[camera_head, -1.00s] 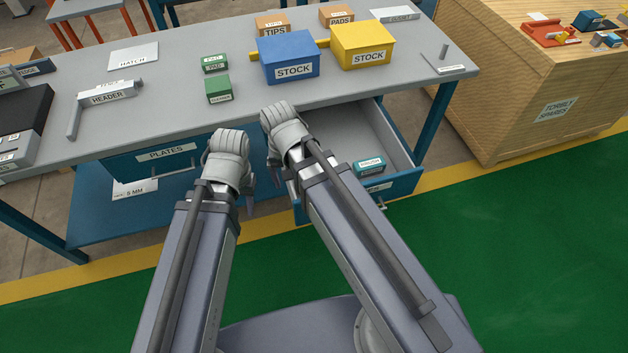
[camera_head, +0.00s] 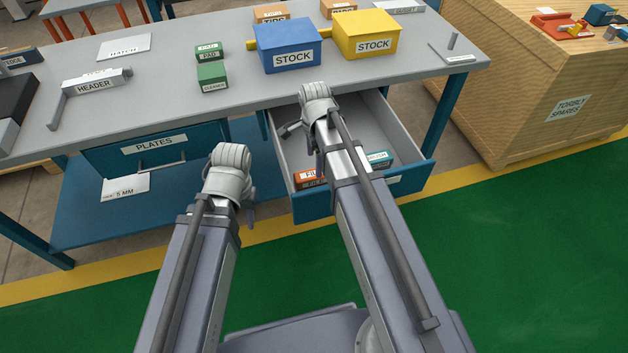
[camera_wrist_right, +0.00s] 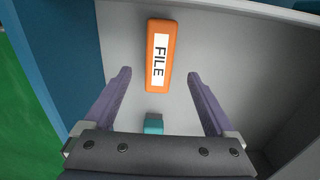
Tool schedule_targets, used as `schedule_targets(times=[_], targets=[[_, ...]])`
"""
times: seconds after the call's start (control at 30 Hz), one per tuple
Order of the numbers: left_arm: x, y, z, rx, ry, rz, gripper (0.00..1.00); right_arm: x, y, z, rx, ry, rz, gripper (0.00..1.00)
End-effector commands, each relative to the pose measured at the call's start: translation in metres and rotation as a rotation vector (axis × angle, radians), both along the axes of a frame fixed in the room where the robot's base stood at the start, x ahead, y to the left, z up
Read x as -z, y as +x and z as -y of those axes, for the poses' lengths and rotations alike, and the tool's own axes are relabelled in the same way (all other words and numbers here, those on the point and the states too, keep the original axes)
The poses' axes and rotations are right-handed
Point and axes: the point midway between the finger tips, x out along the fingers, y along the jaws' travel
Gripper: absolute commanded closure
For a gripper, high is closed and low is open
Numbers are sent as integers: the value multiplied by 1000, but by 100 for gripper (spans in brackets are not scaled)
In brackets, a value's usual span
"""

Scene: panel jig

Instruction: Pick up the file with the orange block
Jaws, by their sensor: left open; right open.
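The file is an orange block (camera_head: 309,178) with a white label, partly hidden by my right arm. It lies in the open drawer (camera_head: 410,180) near the front. In the right wrist view the orange block (camera_wrist_right: 161,30) reads FILE and lies flat, its near end between the fingertips. My right gripper (camera_head: 303,143) is open and empty above the drawer; its two fingers (camera_wrist_right: 159,76) stand apart on either side of the block, without visible contact. My left gripper (camera_head: 247,212) hangs left of the drawer, open, its fingers mostly hidden behind its wrist.
A teal block (camera_head: 378,158) lies in the drawer right of the file; it also shows in the right wrist view (camera_wrist_right: 153,124). Drawer walls surround them. Blue (camera_head: 290,50) and yellow (camera_head: 366,38) STOCK boxes stand on the bench above. The closed PLATES drawer (camera_head: 150,150) is at left.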

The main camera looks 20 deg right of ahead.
Motion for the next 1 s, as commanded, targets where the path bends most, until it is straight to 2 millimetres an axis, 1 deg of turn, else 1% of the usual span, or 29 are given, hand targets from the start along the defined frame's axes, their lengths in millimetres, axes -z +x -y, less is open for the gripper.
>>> schedule_targets(times=[0.13,0.33,0.57,0.67,0.77,1.0], targets=[[7,0,0,0,0,0,56,7,0,0,-2,0,0,10],[25,0,0,0,0,0,56,25,-1,0,-3,0,0,10],[27,0,0,0,0,0,56,27,-1,-1,-4,0,0,10],[32,0,0,0,0,0,56,32,-1,-1,-5,0,0,10],[41,0,0,0,0,0,56,41,-1,-1,-5,0,0,10],[72,0,0,0,0,0,56,72,-1,-2,-5,0,0,10]])
